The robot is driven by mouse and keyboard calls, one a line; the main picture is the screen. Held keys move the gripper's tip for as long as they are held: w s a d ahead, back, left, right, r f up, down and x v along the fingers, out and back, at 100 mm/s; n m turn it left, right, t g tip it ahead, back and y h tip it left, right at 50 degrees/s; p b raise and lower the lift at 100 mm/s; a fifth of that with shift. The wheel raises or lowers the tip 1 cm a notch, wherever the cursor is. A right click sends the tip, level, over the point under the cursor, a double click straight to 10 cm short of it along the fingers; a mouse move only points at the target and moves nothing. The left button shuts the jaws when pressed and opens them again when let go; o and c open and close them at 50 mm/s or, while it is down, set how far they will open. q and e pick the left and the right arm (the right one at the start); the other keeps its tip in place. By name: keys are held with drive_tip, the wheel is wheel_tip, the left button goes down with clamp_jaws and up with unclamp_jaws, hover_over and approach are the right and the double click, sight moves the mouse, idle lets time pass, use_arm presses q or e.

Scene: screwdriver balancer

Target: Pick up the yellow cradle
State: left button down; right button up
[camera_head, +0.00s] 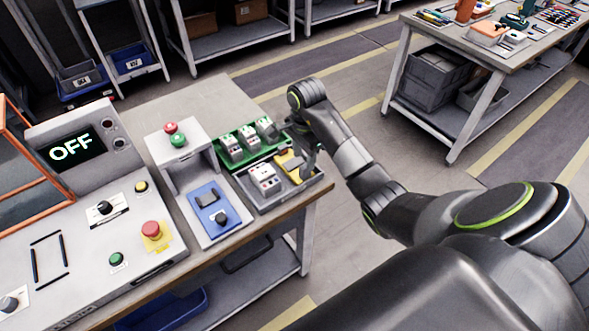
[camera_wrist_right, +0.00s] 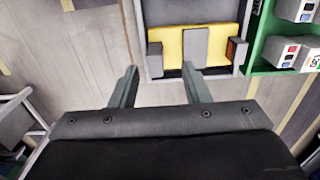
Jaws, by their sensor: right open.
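The yellow cradle (camera_head: 289,164) lies in a grey tray (camera_head: 268,206) on the workbench, at the tray's right side and partly hidden by my right gripper in the head view. In the right wrist view the cradle (camera_wrist_right: 172,48) is a yellow piece with a grey upright part across its middle and a dark, orange-edged part at its right end. My right gripper (camera_wrist_right: 160,68) is open and empty. Its right fingertip shows in front of the cradle, its left fingertip over bare bench beside the tray. Contact cannot be told. My left gripper is not in view.
A white-and-red device (camera_head: 265,180) shares the grey tray. A green tray (camera_head: 227,163) with several similar devices adjoins it. A blue plate (camera_head: 207,224), a button stand (camera_head: 168,150) and a console reading OFF (camera_head: 72,148) stand to the left. The bench's far corner is clear.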

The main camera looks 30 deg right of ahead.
sight(305, 166)
drive_tip(key=shift+s+f+b, duration=0.1)
drive_tip(key=shift+f+b, duration=0.25)
drive_tip(key=shift+f, duration=0.25)
drive_tip(key=shift+s+d+f+b, duration=0.15)
drive_tip(key=shift+s+f+b, duration=0.05)
drive_tip(key=shift+f+b, duration=0.75)
drive_tip(key=shift+f+p, duration=0.35)
drive_tip(key=shift+p, duration=0.3)
drive_tip(key=shift+f, duration=0.5)
drive_tip(key=shift+c, duration=0.4)
clamp_jaws()
